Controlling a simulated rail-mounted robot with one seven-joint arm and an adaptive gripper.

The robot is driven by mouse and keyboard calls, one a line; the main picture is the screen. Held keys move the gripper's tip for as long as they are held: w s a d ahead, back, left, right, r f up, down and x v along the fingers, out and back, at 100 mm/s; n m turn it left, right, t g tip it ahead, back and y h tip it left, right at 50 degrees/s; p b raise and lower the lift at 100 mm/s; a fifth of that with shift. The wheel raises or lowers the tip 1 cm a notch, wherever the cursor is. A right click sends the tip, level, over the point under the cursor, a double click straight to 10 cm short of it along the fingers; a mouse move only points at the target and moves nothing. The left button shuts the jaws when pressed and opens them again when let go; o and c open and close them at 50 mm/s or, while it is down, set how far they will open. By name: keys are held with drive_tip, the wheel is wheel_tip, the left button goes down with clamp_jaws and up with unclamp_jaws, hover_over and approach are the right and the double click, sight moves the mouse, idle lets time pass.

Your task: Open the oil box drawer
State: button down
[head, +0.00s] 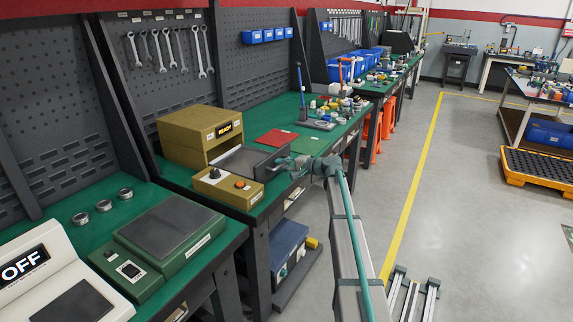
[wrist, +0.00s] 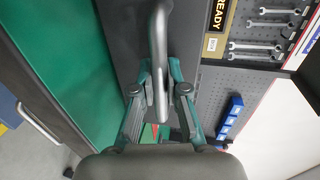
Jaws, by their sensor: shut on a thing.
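The oil box (head: 186,134) is a gold-coloured housing with a lit READY display, on the green bench top. Its dark grey drawer (head: 243,161) stands out from the front opening, toward my arm. My gripper (head: 296,165) is at the drawer's outer end. In the wrist view, the drawer's curved silver handle (wrist: 160,30) runs down between the two fingers, and my gripper (wrist: 159,88) is shut on it. The READY panel (wrist: 217,18) shows at the top of that view. The inside of the drawer is hard to make out.
A red mat (head: 277,137) and small parts lie farther along the bench. A green scale (head: 165,240) and an OFF device (head: 60,275) stand nearer.

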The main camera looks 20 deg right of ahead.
drive_tip(key=c, duration=1.2)
unclamp_jaws()
drive_tip(key=v, duration=1.2)
